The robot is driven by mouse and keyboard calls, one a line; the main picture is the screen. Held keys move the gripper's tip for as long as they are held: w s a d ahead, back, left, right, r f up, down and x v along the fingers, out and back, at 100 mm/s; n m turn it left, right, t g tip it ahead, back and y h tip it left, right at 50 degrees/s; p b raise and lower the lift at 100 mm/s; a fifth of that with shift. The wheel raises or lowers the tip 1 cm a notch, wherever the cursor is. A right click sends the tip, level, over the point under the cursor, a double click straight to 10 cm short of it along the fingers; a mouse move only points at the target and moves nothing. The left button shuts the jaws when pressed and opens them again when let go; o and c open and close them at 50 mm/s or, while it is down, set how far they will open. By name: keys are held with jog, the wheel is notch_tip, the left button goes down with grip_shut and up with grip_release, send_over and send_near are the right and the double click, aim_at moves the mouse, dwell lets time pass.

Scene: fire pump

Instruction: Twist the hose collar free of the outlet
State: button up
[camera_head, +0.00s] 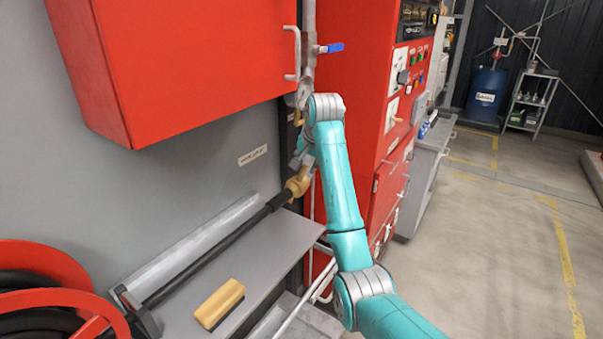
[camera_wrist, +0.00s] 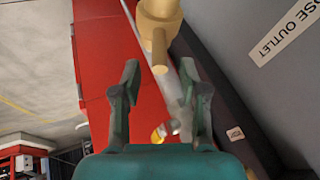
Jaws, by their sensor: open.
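The brass hose collar (camera_head: 298,184) shows in the head view at the upper end of a black hose (camera_head: 215,246), just left of my arm. In the wrist view a brass fitting with a stubby lug (camera_wrist: 159,22) is at the top edge; it appears to be the collar. My gripper (camera_wrist: 160,68) is open, with nothing between its fingers. The lug lies just beyond the gap between the fingertips, apart from both. In the head view my gripper is mostly hidden by my arm. The outlet's joint with the collar cannot be made out.
A "HOSE OUTLET" label (camera_wrist: 293,32) is on the grey wall. A grey shelf (camera_head: 262,262) below holds a yellow-topped brush or block (camera_head: 219,304). A red cabinet (camera_head: 190,60) overhangs above; a red control cabinet (camera_head: 372,130) stands right. A red hose reel (camera_head: 55,256) is lower left.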

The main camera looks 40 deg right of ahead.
aim_at(303, 172)
jog(key=shift+x, duration=3)
grip_shut()
